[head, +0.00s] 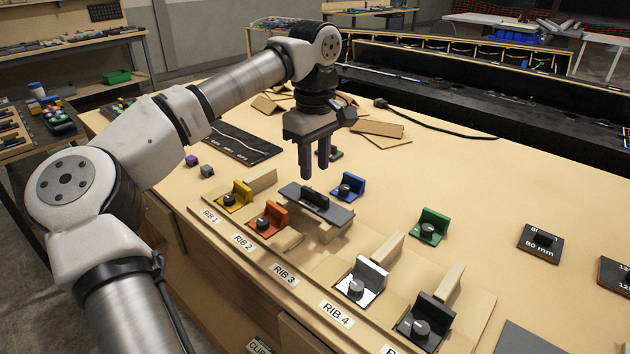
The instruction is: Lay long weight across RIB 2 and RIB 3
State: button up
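The long weight is a dark grey plate (334,213) with a black handle on top. It appears to lie flat across the wooden bars behind the RIB 2 label (243,241) and the RIB 3 label (284,275). The plate hides most of those bars, so its exact contact with each cannot be told. My gripper (315,171) points down just above and behind the handle. Its two purple fingers are apart, with nothing visible between them.
An orange clamp (281,214) stands close left of the weight, with a yellow clamp (240,191) beyond. A blue clamp (356,184) stands behind it. White (371,273) and black (434,312) clamps stand to the right, and a green one (436,220) farther back.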

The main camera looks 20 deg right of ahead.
aim_at(316, 193)
notch_tip(316, 193, up, 8)
jog(key=shift+f, duration=0.25)
jog(key=shift+d, duration=0.1)
